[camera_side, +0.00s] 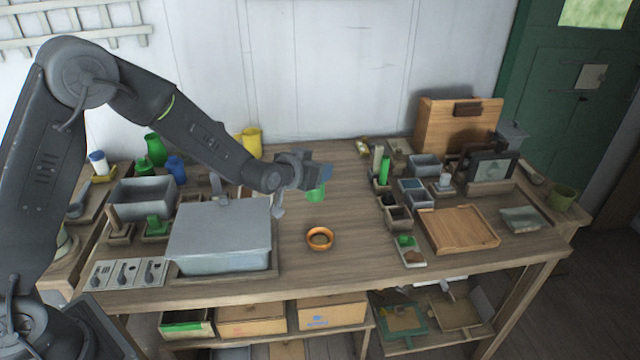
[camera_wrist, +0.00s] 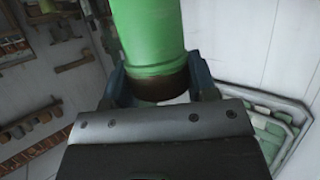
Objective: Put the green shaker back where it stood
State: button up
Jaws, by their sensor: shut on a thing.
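The green shaker (camera_side: 315,193) is held in my gripper (camera_side: 322,176), above the wooden table and behind an orange bowl (camera_side: 319,240). In the wrist view the green shaker (camera_wrist: 148,38) is a smooth green cylinder with a dark brown band at the end nearest the camera. The blue-grey fingers of my gripper (camera_wrist: 158,84) are closed on either side of that banded end. The shaker's far end is cut off by the top of the wrist view. In the side view the gripper hides part of the shaker, and I cannot tell its exact tilt.
The table (camera_side: 340,280) is bare around the orange bowl. A grey lidded box (camera_side: 220,235) stands left of it. Right are small bins (camera_side: 398,217), another green cylinder (camera_side: 384,170), a wooden tray (camera_side: 460,229) and an upright wooden board (camera_side: 450,125). A yellow cup (camera_side: 252,141) stands at the back.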

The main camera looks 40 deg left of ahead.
jog(key=s+a+n+g+y, duration=0.1)
jog(key=s+a+n+y, duration=0.2)
jog(key=a, duration=1)
jog(key=s+a+n+g+y, duration=0.15)
jog(key=s+a, duration=0.35)
jog(key=a, duration=0.7)
jog(key=s+a+n+y, duration=0.3)
jog(key=s+a, duration=0.1)
jog(key=a, duration=0.9)
jog(key=shift+s+f, duration=0.15)
jog(key=shift+f, duration=6.2)
jog(key=shift+f, duration=0.3)
